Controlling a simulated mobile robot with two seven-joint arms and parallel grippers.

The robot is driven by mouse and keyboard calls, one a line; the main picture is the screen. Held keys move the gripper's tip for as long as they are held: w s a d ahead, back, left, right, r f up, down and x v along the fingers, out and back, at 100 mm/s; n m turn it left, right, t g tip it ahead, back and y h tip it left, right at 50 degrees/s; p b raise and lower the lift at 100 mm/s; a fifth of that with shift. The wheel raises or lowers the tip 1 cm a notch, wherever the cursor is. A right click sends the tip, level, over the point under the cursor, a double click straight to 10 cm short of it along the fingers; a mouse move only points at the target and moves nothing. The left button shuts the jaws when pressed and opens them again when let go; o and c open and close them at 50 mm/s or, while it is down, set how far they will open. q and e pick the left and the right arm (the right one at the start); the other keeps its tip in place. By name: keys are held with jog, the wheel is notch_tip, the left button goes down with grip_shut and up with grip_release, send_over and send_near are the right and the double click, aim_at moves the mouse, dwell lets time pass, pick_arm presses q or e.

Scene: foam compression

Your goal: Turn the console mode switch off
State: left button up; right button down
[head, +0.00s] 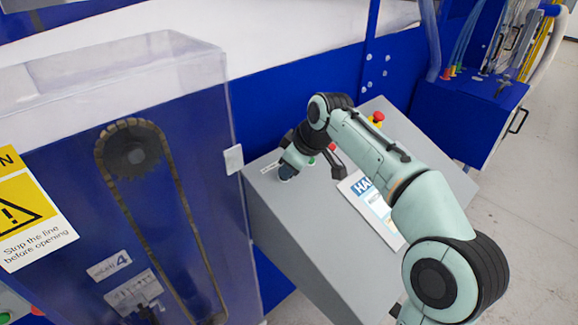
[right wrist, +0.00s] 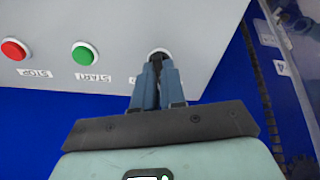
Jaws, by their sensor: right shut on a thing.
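The grey console (head: 300,235) has a sloped top, and my right arm reaches over it from the right. My right gripper (head: 287,172) is at the console's upper left corner. In the right wrist view its blue-grey fingers (right wrist: 154,68) are shut on the mode switch (right wrist: 158,51). Only the switch's pale round rim shows there; its knob is hidden by the fingers, so I cannot tell which way it is turned. The label under it is mostly covered. My left gripper is not in view.
A green START button (right wrist: 85,53) and a red STOP button (right wrist: 14,49) sit in a row beside the switch. A red emergency stop (head: 377,117) is at the console's back. A clear guard (head: 185,65) over a chain stands close on the left.

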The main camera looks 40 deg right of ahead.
jog(key=n, duration=0.5)
jog(key=shift+f+y, duration=0.2)
jog(key=shift+y, duration=0.1)
jog(key=shift+n+g, duration=0.3)
jog(key=shift+n, duration=0.1)
jog(key=c, duration=1.2)
grip_release()
jog(key=shift+s, duration=0.1)
jog(key=shift+r, duration=0.1)
jog(key=shift+d+r, duration=0.1)
jog(key=shift+r, duration=0.1)
jog(key=v, duration=1.2)
jog(key=shift+s+r+p, duration=0.2)
jog(key=shift+r+p, duration=0.1)
